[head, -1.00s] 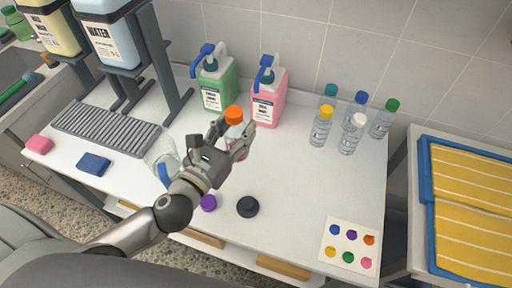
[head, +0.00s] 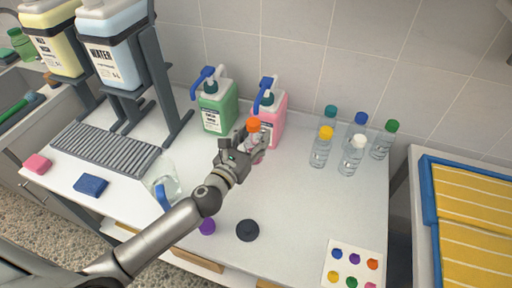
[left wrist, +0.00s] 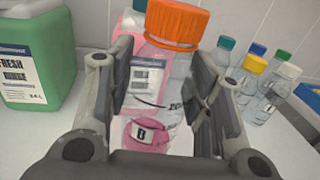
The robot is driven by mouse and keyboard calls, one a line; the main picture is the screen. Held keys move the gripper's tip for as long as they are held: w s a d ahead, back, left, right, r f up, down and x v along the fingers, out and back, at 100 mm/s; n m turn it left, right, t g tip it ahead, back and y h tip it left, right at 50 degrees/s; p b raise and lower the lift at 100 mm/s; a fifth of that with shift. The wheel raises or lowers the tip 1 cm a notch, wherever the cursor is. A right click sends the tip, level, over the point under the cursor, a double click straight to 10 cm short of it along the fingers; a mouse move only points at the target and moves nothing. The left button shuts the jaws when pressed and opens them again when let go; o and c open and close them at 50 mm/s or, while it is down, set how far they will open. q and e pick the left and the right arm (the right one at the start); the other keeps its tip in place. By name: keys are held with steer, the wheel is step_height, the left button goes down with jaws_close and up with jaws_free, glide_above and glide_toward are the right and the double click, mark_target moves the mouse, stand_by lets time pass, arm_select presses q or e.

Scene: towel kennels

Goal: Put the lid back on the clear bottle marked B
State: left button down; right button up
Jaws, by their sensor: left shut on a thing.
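My left gripper (head: 254,147) is shut on a clear bottle with an orange lid (head: 253,124), in front of the pink soap dispenser. In the left wrist view the bottle (left wrist: 178,75) stands between the fingers, with a little pink liquid low down and a dark letter that looks like B (left wrist: 140,134). The orange lid (left wrist: 177,23) sits on its top; whether it is fully tightened I cannot tell. Whether the bottle touches the table is hidden by the hand. A loose purple lid (head: 207,227) lies on the table. My right gripper is not in view.
Several capped clear bottles (head: 353,157) stand at the back right. Green (head: 215,107) and pink (head: 272,113) pump dispensers stand behind the gripper. A clear jug (head: 163,183), a black round piece (head: 247,230) and a colour-dot card (head: 352,264) are on the table. The right-centre is clear.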

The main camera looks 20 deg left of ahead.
arm_select(q)
steer(key=shift+w+f, duration=0.65)
steer(key=shift+f, duration=0.05)
steer(key=shift+w+f+b, duration=0.1)
steer(key=shift+f+b, duration=0.15)
steer(key=shift+b, duration=0.05)
steer(key=f, duration=0.1)
steer(key=f+b, duration=0.2)
steer(key=shift+w+f, duration=0.25)
steer(key=shift+w, duration=0.05)
steer(key=shift+f, duration=0.15)
